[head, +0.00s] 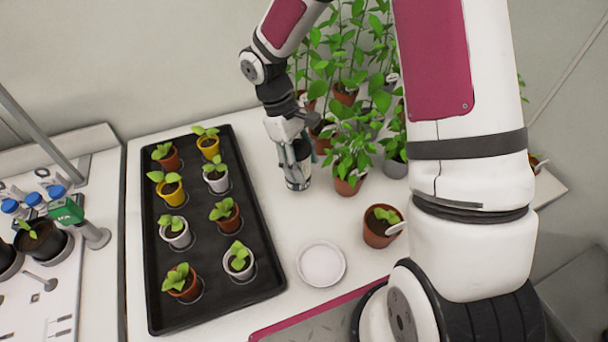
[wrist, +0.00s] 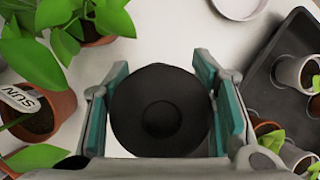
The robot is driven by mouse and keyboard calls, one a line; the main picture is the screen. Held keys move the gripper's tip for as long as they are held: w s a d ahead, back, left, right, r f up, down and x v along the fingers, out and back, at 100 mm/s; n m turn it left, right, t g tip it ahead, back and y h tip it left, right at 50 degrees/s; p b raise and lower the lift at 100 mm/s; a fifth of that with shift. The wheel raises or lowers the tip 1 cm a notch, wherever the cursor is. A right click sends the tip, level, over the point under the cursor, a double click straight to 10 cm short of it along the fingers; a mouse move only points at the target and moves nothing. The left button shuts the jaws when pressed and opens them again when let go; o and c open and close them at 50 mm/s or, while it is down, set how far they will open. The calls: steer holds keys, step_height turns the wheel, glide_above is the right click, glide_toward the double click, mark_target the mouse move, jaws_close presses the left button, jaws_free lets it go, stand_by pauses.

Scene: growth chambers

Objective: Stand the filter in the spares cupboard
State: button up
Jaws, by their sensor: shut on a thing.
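The filter is a short cylinder that shows in the head view (head: 298,180) below my gripper (head: 292,153), just right of the black tray. In the wrist view its round black top (wrist: 160,110), with a recess in the middle, sits between the two teal-padded fingers of my gripper (wrist: 163,95). My gripper is shut on the filter from above. The filter looks upright; I cannot tell whether its base touches the white bench. The fingers hide part of its side. No spares cupboard shows in either view.
A black tray (head: 153,290) of potted seedlings lies left of the filter. Tall potted plants (head: 351,150) crowd close on the right. A white saucer (head: 321,264) and a small potted seedling (head: 381,226) stand nearer me. The white bench (head: 268,215) is bare between tray and saucer.

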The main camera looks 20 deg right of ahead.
mark_target(307, 187)
steer(key=shift+f, duration=2.55)
steer(key=shift+f, duration=0.1)
steer(key=o, duration=1.3)
steer(key=shift+c, duration=0.2)
